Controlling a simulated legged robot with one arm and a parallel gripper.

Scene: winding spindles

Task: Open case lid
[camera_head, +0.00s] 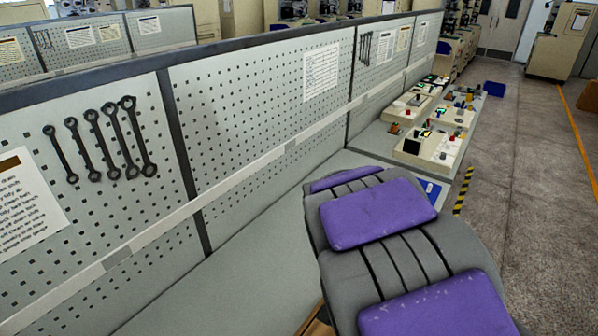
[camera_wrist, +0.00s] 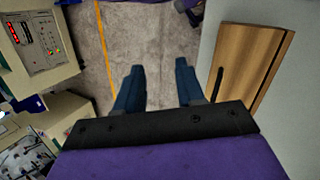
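A brown wooden case (camera_wrist: 248,58) lies at the right in the wrist view on the pale bench surface (camera_wrist: 300,120). A dark, narrow handle-like bar (camera_wrist: 217,83) shows near its left edge. The lid looks down, though its seam is not clear. A small brown wooden corner (camera_head: 318,322) also shows at the bottom of the head view, mostly hidden behind my purple and grey arm. My gripper (camera_wrist: 158,85) has two blue fingers spread well apart with only floor visible between them. It is open and empty, to the left of the case and not visibly touching it.
A pegboard wall (camera_head: 255,100) with hanging wrenches (camera_head: 104,140) runs along the bench back. Control boxes (camera_head: 440,120) stand farther along the bench. The floor (camera_head: 520,190) at right is open, with a yellow line. A panel with red digits (camera_wrist: 38,38) is at left in the wrist view.

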